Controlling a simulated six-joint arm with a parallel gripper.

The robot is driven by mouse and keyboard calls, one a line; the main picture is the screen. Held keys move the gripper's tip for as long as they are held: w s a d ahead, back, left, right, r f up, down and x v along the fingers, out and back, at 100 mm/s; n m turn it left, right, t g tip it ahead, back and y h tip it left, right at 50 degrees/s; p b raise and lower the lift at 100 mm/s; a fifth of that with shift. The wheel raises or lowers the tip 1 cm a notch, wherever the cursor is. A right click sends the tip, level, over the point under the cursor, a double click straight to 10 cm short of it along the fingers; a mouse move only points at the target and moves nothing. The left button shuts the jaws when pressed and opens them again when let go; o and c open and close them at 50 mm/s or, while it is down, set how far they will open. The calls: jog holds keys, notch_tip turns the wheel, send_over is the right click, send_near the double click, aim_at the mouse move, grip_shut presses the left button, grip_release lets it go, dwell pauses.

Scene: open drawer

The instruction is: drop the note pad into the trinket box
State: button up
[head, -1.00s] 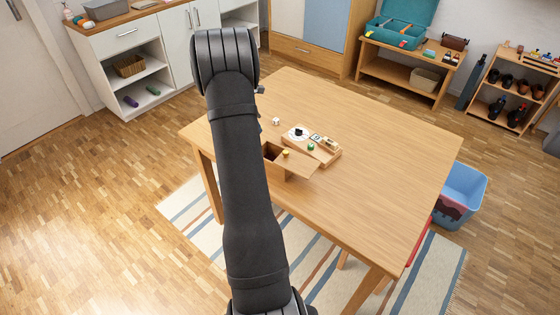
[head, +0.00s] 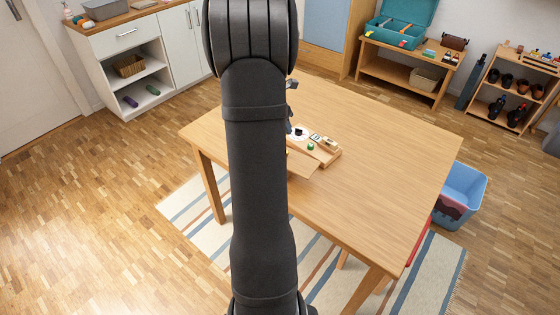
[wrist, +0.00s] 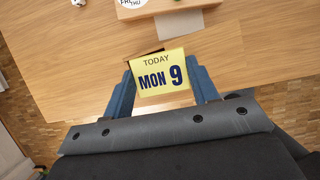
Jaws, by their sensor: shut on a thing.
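In the wrist view, a yellow note pad (wrist: 163,73) printed "TODAY MON 9" is between the two blue fingers of my gripper (wrist: 162,86), which is shut on it. The pad is above the wooden table. A wooden box with a flat panel (head: 303,164) is on the table in the head view, and its open part is mostly hidden behind my arm. In the wrist view a dark gap and wooden edge (wrist: 143,54) show just behind the pad. I cannot tell whether the pad is over the opening.
A wooden tray (head: 328,155) with a white dial and a small green item lies beside the panel. In the wrist view, a wooden block (wrist: 160,9) with day labels stands farther off. The right part of the table (head: 400,160) is clear.

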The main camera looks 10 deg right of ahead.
jog(key=shift+f, duration=2.6)
jog(key=o, duration=1)
jog(key=shift+o, duration=0.2)
jog(key=v, duration=1.7)
jog(key=shift+r, duration=0.2)
